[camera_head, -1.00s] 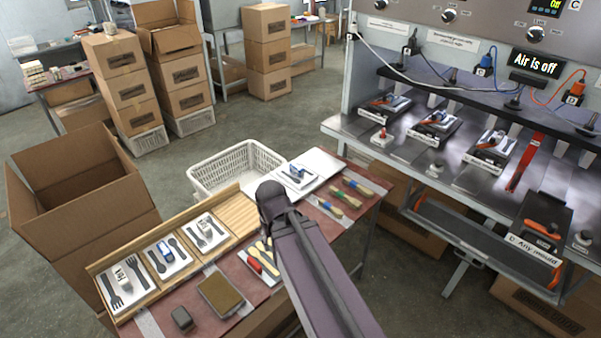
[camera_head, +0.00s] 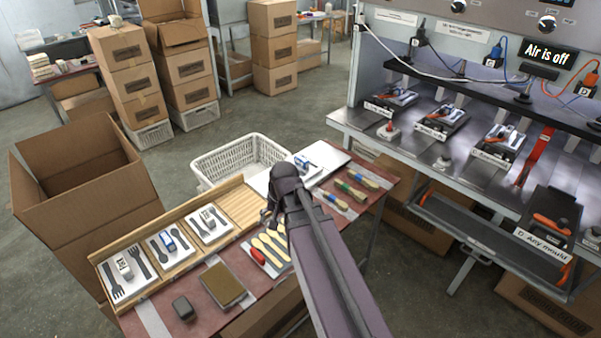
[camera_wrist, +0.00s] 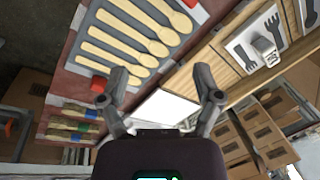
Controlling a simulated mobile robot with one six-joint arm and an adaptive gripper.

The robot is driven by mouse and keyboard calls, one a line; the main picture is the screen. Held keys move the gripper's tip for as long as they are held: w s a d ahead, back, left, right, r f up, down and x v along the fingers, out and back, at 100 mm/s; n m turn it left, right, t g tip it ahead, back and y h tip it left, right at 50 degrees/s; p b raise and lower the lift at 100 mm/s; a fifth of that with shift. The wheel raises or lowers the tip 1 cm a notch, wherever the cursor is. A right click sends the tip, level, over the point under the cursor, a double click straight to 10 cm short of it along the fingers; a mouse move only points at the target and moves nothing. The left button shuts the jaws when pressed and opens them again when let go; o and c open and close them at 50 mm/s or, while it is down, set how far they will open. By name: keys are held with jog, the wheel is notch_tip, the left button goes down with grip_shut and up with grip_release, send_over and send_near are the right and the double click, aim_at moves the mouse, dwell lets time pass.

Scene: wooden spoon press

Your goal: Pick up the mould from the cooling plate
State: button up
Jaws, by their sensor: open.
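A white cooling plate (camera_head: 338,157) lies at the far end of the bench in the head view. A mould with a blue part (camera_head: 307,163) sits on it, close beyond the elbow of my arm, which covers part of the plate. My gripper (camera_head: 269,214) shows small and dark beside my arm, over the bench near the wooden spoons. In the wrist view my gripper (camera_wrist: 160,80) is open, with nothing between its fingers. A bare part of the white plate (camera_wrist: 168,108) shows beyond them; I cannot make out the mould there.
Pale wooden spoons (camera_head: 271,246) lie on a tray below my gripper. A wooden rack (camera_head: 232,212) with several moulds runs along the left. Coloured-handled brushes or spoons (camera_head: 350,190) lie at right. A white basket (camera_head: 238,160) and open carton (camera_head: 85,165) stand behind; the press (camera_head: 465,155) is at right.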

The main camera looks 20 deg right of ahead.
jog(key=w+d+f+m+t+y+b, duration=0.2)
jog(key=w+d+f+m+b, duration=0.1)
jog(key=w+d+m, duration=0.4)
jog(key=m+t+b, duration=0.8)
jog(key=m+b, duration=0.1)
jog(key=m, duration=1.1)
send_near(303, 160)
jog(key=v, duration=0.2)
jog(key=shift+s+d+r, duration=0.15)
jog(key=shift+d, duration=0.2)
jog(key=b+x, duration=0.3)
jog(key=x, duration=0.4)
jog(key=shift+a, duration=0.1)
jog(key=shift+b+x, duration=0.4)
jog(key=shift+x, duration=0.4)
